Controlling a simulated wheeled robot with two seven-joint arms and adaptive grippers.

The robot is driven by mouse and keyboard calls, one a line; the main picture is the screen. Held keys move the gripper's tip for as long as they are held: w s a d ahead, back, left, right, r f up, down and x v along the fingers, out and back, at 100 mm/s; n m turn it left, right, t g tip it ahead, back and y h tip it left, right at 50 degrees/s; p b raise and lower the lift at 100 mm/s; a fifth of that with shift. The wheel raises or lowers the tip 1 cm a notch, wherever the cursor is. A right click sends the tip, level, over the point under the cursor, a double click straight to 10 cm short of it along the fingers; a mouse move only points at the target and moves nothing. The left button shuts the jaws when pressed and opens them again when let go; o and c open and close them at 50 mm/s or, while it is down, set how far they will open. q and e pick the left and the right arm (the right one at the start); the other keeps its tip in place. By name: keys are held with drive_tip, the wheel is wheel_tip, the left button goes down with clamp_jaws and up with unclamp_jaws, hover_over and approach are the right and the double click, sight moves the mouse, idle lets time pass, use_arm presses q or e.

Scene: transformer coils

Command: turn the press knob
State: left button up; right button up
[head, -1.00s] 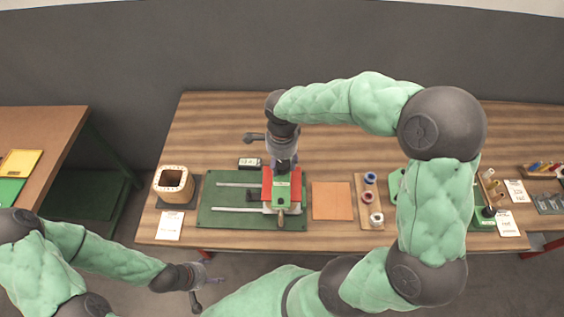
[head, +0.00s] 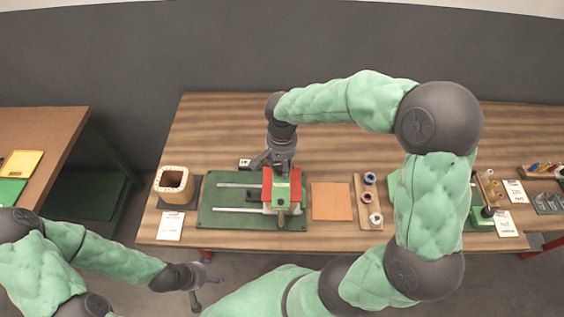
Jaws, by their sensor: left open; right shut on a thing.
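The press (head: 268,205) stands on a green base plate (head: 215,220) with two pale rails. My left gripper (head: 203,284) is open and empty, low in front of the table's front edge, away from the press.
A wooden coil frame (head: 174,180) on a dark mat and a white card (head: 171,226) lie left of the press. An orange sheet (head: 331,201) and a board of spools (head: 361,212) lie to its right. My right arm covers part of the table's right side.

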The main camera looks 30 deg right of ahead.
drive_tip(key=n, duration=0.3)
drive_tip(key=shift+n+p, duration=0.35)
drive_tip(key=shift+n, duration=0.05)
drive_tip(key=n, duration=0.3)
drive_tip(key=shift+n+p, duration=0.3)
drive_tip(key=shift+p, duration=0.1)
drive_tip(key=n+p, duration=0.2)
drive_tip(key=n, duration=0.4)
drive_tip(key=n+p, duration=0.3)
drive_tip(key=n, duration=0.3)
drive_tip(key=shift+r+n, duration=0.1)
drive_tip(key=shift+n, duration=0.2)
drive_tip(key=n+p, duration=0.3)
drive_tip(key=n, duration=0.2)
drive_tip(key=shift+n, duration=0.3)
drive_tip(key=n+p, duration=0.4)
drive_tip(key=n, duration=0.2)
drive_tip(key=shift+p, duration=0.4)
drive_tip(key=n+p, duration=0.5)
drive_tip(key=n, duration=0.1)
drive_tip(key=shift+n, duration=0.3)
drive_tip(key=n+p, duration=0.3)
drive_tip(key=shift+n, duration=0.3)
drive_tip(key=n+p, duration=0.2)
drive_tip(key=n, duration=0.1)
drive_tip(key=shift+n+p, duration=0.9)
drive_tip(key=shift+n, duration=1.7)
drive_tip(key=shift+p, duration=0.3)
